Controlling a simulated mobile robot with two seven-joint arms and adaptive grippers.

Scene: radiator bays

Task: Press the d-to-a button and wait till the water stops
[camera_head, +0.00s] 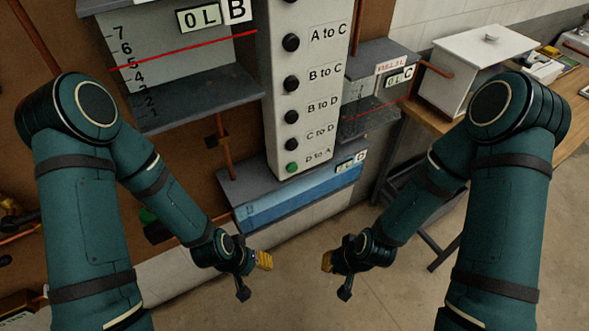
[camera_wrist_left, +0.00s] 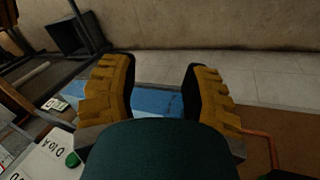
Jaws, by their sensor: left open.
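The white button panel (camera_head: 302,95) carries a column of buttons. The lowest, labelled D to A, is green (camera_head: 292,168); the ones above it are black. The green button also shows at the lower left of the left wrist view (camera_wrist_left: 72,159). Tank D (camera_head: 300,198), below the panel, holds blue water. Tank B (camera_head: 190,65) and tank C (camera_head: 375,98) both read 0 L. My left gripper (camera_head: 258,264) is open and empty, below tank D in the picture and apart from the button. My right gripper (camera_head: 333,266) is to its right; its opening is unclear.
Copper pipes (camera_head: 225,145) run beside the tanks on the brown backboard. A wooden bench (camera_head: 560,90) with a white lidded box (camera_head: 470,75) stands at the right. The tiled floor (camera_head: 400,295) in front is clear.

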